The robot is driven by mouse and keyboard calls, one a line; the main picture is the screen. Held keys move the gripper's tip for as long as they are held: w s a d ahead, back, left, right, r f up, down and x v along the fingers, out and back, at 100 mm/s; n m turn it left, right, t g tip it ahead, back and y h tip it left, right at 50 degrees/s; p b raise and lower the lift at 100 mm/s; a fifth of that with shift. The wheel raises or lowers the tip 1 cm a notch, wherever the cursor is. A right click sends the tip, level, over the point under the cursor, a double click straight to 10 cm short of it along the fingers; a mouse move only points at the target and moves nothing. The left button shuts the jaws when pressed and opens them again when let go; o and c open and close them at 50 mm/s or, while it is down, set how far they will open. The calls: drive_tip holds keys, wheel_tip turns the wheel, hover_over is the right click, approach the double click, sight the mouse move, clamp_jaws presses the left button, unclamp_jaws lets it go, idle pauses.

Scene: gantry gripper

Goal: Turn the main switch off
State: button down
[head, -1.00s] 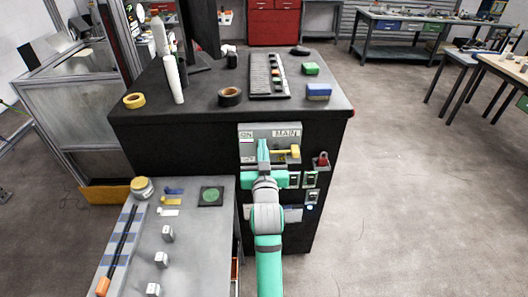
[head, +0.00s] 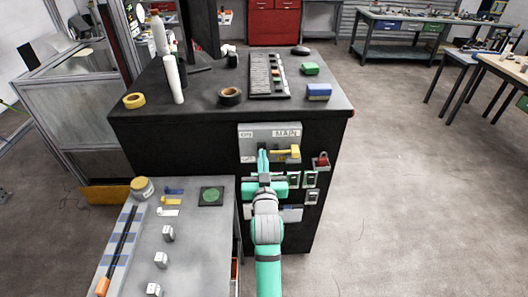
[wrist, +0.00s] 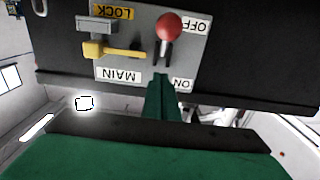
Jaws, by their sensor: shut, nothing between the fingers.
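The main switch is on a grey panel (head: 258,129) marked MAIN on the front of the black cabinet. The ON label (wrist: 184,84) is at the other end, beside my fingertips. My gripper (head: 262,152) is shut and empty, in front of the panel's left half; it also shows in the wrist view (wrist: 161,80). I cannot tell whether it touches the lever. The knob is hidden in the head view.
A yellow handle (head: 286,153) sits right of the lever, near a LOCK label (wrist: 113,12). A grey bench (head: 195,240) stands at left. Floor at right is clear.

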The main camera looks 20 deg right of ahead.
drive_tip(key=v, duration=0.8)
drive_tip(key=shift+s+r, duration=0.15)
drive_tip(key=shift+r, duration=0.25)
drive_tip(key=shift+a+f, duration=0.1)
idle(0.4)
drive_tip(key=s+a+f+n+g+y, duration=0.1)
drive_tip(key=s+a+f, duration=0.5)
drive_tip(key=s+f, duration=0.25)
drive_tip(key=s+a+f+y, duration=0.1)
drive_tip(key=s+a+f, duration=0.5)
drive_tip(key=s+f, duration=0.3)
drive_tip(key=s+a+n+y, duration=0.1)
drive_tip(key=s+a, duration=0.2)
drive_tip(key=s, duration=0.8)
drive_tip(key=s+a+r+n+g+y, duration=0.1)
drive_tip(key=s+a+y, duration=0.1)
drive_tip(key=s, duration=1)
drive_tip(key=shift+s+a, duration=0.15)
drive_tip(key=shift+a, duration=0.35)
